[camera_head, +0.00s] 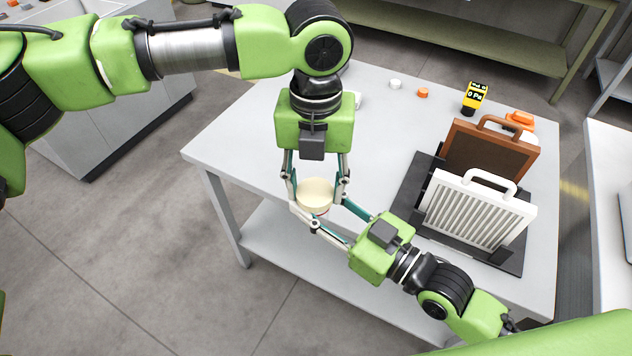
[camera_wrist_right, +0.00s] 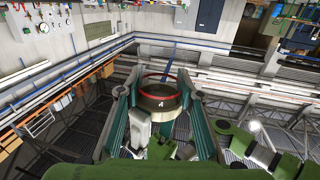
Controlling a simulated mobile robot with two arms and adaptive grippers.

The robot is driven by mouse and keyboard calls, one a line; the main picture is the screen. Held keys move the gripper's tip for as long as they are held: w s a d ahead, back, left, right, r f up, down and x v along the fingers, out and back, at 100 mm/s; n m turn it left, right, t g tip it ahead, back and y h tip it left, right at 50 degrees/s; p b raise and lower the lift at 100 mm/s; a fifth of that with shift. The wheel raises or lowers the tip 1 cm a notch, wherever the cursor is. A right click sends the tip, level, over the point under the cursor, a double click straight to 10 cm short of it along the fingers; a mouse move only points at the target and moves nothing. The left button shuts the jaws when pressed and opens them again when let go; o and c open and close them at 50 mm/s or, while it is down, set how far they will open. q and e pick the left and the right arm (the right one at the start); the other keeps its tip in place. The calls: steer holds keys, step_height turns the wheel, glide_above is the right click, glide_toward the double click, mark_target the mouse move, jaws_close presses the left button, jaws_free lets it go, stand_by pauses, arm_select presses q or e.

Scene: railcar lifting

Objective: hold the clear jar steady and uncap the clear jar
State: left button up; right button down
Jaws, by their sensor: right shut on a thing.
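The clear jar shows mostly as its round cream lid (camera_head: 315,192), near the table's front left edge. Its body below the lid is largely hidden by fingers. My left gripper (camera_head: 316,190) comes from above, its fingers spread on either side of the lid. I cannot tell whether they touch it. My right gripper (camera_head: 329,216) reaches in from the lower right, its fingers shut on the jar. In the right wrist view, the jar (camera_wrist_right: 160,96) shows as a round, dark brownish shape with a red ring, between the teal fingers.
The grey table (camera_head: 235,150) is clear to the left. On its right, a black rack (camera_head: 412,192) holds a white filter panel (camera_head: 475,214) and a brown one (camera_head: 488,155). A yellow gauge (camera_head: 475,95), an orange cap (camera_head: 422,92) and a white cap (camera_head: 395,84) stand at the back.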

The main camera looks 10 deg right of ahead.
arm_select(q)
steer(key=n, duration=0.5)
steer(key=shift+s+d, duration=0.1)
steer(key=shift+d, duration=0.2)
steer(key=shift+c, duration=0.2)
steer(key=n, duration=1.3)
steer(key=shift+w+r+n, duration=0.1)
steer(key=shift+w+n, duration=0.1)
steer(key=shift+n, duration=0.1)
steer(key=n, duration=0.3)
steer(key=shift+a+n, duration=0.1)
steer(key=shift+n, duration=0.2)
steer(key=n, duration=1)
steer(key=shift+a, duration=0.15)
steer(key=n, duration=0.3)
steer(key=shift+w+a+n, duration=0.1)
steer(key=shift+n, duration=0.3)
steer(key=shift+r, duration=0.25)
